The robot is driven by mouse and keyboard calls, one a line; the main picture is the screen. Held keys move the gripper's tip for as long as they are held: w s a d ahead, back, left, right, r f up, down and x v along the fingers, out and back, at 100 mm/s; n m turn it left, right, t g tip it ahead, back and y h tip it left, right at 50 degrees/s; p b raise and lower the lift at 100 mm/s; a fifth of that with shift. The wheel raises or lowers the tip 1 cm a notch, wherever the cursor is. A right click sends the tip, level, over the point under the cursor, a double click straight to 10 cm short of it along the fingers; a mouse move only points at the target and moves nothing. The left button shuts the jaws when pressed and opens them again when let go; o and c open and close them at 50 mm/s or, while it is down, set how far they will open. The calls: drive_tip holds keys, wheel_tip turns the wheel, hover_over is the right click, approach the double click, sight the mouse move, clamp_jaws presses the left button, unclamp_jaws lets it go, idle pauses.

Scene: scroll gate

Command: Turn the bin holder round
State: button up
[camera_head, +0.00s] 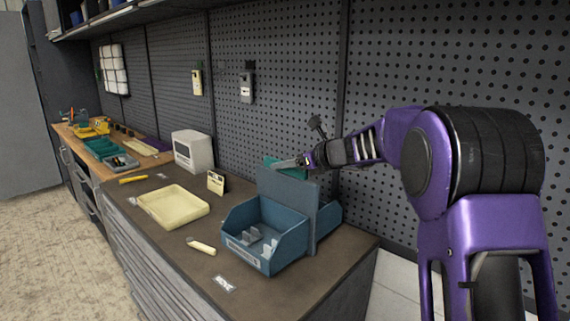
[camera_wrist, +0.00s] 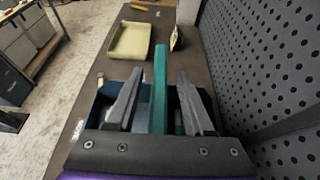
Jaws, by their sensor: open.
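The bin holder stands on the dark bench top, with a grey-blue upright panel (camera_head: 290,192), a blue open bin (camera_head: 238,243) on its near side and another blue bin (camera_head: 329,220) on its far side. The near bin holds several small grey pieces. A teal grip (camera_head: 272,163) rises at the panel's top. My gripper (camera_head: 288,163) is at this grip. In the wrist view, my gripper (camera_wrist: 160,76) is open, with one finger on each side of the teal grip (camera_wrist: 159,100) and visible gaps. The grip's lower end is hidden by my gripper.
A cream tray (camera_head: 172,207), a yellow-handled tool (camera_head: 202,246), a small standing card (camera_head: 216,182) and a white label (camera_head: 223,284) lie left of the holder. A beige box (camera_head: 193,151) stands farther back. A pegboard wall (camera_head: 285,80) rises close behind the bench.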

drive_tip(key=shift+w+a+f, duration=0.1)
drive_tip(key=shift+w+a, duration=0.1)
clamp_jaws()
idle(1.4)
